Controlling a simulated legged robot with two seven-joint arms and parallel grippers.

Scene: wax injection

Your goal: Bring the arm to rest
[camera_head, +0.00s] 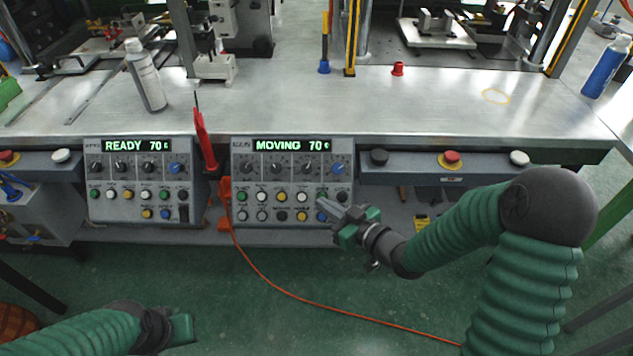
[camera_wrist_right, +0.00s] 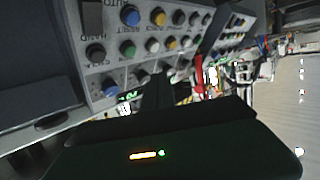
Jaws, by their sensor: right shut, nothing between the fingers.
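My right arm, in green ribbed sleeves, comes in from the right in the head view. My right gripper (camera_head: 338,212) is shut and empty, in front of the lower right part of the right control panel (camera_head: 243,170), whose display reads MOVING 70. I cannot tell whether its tips touch the panel. The right wrist view shows panel buttons (camera_wrist_right: 130,16) close by, tilted on their side. My left arm lies at the bottom left of the head view, and its gripper (camera_head: 180,330) shows only in part, so its fingers cannot be made out.
A left control panel (camera_head: 130,175) reads READY 70. A red pointed tool (camera_head: 205,140) stands between the panels. A white bottle (camera_head: 146,76) and a small red cap (camera_head: 398,69) stand on the metal table (camera_head: 450,105). An orange cable (camera_head: 300,299) crosses the otherwise open green floor.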

